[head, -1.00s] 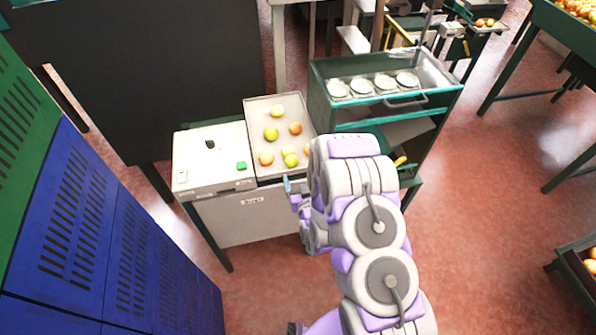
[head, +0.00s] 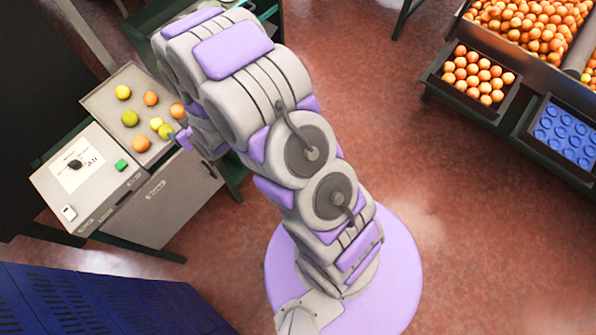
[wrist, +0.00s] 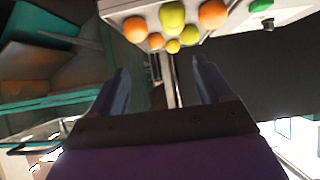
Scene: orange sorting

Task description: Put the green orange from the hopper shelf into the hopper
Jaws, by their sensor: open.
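In the head view a grey tray (head: 98,101) on a cabinet holds several round fruits. A darker green one (head: 130,118) lies near its middle, and yellow-green ones (head: 122,92) and orange ones (head: 140,143) lie around it. I cannot tell for sure which is the task's green orange, nor identify the hopper. My gripper (wrist: 162,78) is open and empty in the wrist view, its two dark fingers pointing toward the tray's edge (wrist: 112,8). The fruits there lie beyond the fingertips, apart from them. In the head view my arm hides most of the gripper, beside the tray's right side.
A white control box (head: 75,170) with a green button (head: 122,165) adjoins the tray. A green-framed stand (head: 150,20) is partly behind my arm. Crates of oranges (head: 478,75) and a blue crate (head: 565,135) stand at the right. The red floor between is clear.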

